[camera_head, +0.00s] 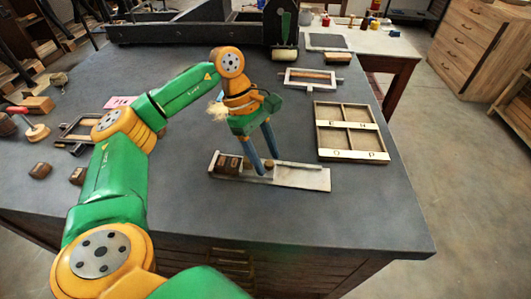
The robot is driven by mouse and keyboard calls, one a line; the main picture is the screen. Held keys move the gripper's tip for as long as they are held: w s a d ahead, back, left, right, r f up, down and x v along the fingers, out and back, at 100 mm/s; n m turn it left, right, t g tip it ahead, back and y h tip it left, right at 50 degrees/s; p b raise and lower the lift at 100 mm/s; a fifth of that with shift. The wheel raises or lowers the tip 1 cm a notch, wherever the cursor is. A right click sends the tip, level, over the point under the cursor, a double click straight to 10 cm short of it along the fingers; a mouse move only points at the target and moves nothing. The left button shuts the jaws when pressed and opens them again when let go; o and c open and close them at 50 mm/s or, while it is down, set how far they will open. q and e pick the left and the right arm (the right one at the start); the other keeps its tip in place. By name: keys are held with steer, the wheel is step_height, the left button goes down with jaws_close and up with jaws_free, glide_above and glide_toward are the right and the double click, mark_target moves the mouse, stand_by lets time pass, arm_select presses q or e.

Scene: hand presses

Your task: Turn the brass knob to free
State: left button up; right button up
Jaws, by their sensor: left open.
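A pale composing stick (303,179), a long shallow tray, lies near the front middle of the dark table, with dark wooden type blocks (229,165) in its left part. My left gripper (269,167) reaches down over the middle of the stick, its two blue fingers apart. A small brownish piece (269,162) shows between the fingertips; it may be the brass knob, but it is too small and too covered by the fingers to be sure. I cannot tell whether the fingers touch it. My right gripper is not in view.
A wooden tray with lettered compartments (352,155) lies right of the stick. A framed block (310,79) lies behind. A dark press bed (185,30) stands at the back. Wooden blocks (40,171) and a round-headed tool (37,132) are at left. The table's front right is clear.

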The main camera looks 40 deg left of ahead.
arm_select(q)
jaws_close()
steer(key=shift+n, duration=0.3)
steer(key=n+t+b, duration=0.1)
steer(key=n+b, duration=0.1)
steer(key=shift+s+f+n, duration=0.1)
steer(key=shift+n, duration=0.3)
steer(key=n+t+b, duration=0.1)
steer(key=n, duration=0.1)
steer(key=n+t+y, duration=0.1)
steer(key=n, duration=0.2)
steer(key=shift+s+d+y+b, duration=0.2)
steer(key=shift+y+b, duration=0.1)
steer(key=shift+b, duration=0.1)
steer(key=n+t+y, duration=0.1)
steer(key=n, duration=0.4)
steer(key=shift+s+d, duration=0.1)
steer(key=shift+d, duration=0.05)
steer(key=shift+d+n+y, duration=0.15)
steer(key=shift+n+y, duration=0.95)
steer(key=shift+n, duration=1.2)
